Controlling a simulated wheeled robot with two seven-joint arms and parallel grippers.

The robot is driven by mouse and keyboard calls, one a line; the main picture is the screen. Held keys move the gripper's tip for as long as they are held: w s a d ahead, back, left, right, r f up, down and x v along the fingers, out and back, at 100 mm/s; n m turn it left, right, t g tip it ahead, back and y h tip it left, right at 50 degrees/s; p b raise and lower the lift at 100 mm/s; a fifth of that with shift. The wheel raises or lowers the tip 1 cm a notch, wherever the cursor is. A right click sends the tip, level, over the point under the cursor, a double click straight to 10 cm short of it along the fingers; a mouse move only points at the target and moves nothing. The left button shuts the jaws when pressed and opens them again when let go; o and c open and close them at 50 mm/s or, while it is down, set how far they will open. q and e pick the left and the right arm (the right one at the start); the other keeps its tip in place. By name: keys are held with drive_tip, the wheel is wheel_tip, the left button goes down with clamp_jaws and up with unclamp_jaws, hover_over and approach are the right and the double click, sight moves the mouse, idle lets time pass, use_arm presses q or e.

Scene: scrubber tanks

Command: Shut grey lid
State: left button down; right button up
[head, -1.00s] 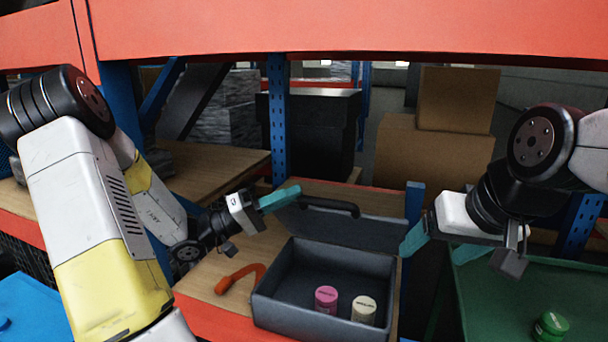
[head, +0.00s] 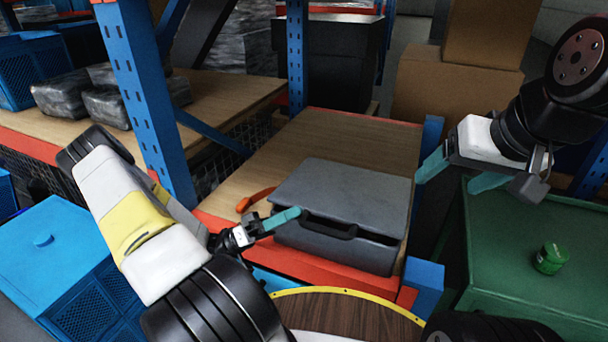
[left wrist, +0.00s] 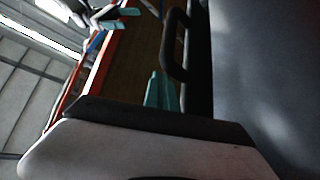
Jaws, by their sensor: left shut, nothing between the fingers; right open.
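The grey lid (head: 345,190) lies over the grey box (head: 345,249) on the wooden shelf in the head view. It looks flat and down, and the box's inside is hidden. A dark handle (head: 330,226) is at its front edge. My left gripper (head: 290,216) is shut and empty, its teal fingertips at the front left edge of the lid beside the handle. In the left wrist view its fingers (left wrist: 160,90) are close to the handle (left wrist: 174,45); I cannot tell if they touch. My right gripper (head: 458,176) is open and empty, right of the box.
An orange curved object (head: 254,199) lies left of the box. A green can (head: 550,258) stands on the green surface (head: 505,225) at the right. A blue crate (head: 60,265) is at the left. Blue uprights (head: 150,100) frame the shelf, and bare wood (head: 350,135) lies behind the box.

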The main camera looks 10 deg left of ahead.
use_arm(q)
drive_tip(key=shift+s+f, duration=0.2)
drive_tip(key=shift+f, duration=2.55)
drive_tip(key=r+v, duration=0.1)
drive_tip(key=v, duration=0.6)
drive_tip(key=s+d+r+n+y, duration=0.2)
drive_tip(key=r+y, duration=0.5)
drive_tip(key=r, duration=0.2)
drive_tip(key=s+d+r+n+y, duration=0.2)
drive_tip(key=r+y, duration=0.5)
drive_tip(key=r, duration=0.3)
drive_tip(key=s+d+r+n+y, duration=0.2)
drive_tip(key=r+y, duration=0.5)
drive_tip(key=r, duration=0.2)
drive_tip(key=shift+r, duration=0.2)
drive_tip(key=shift+d, duration=0.15)
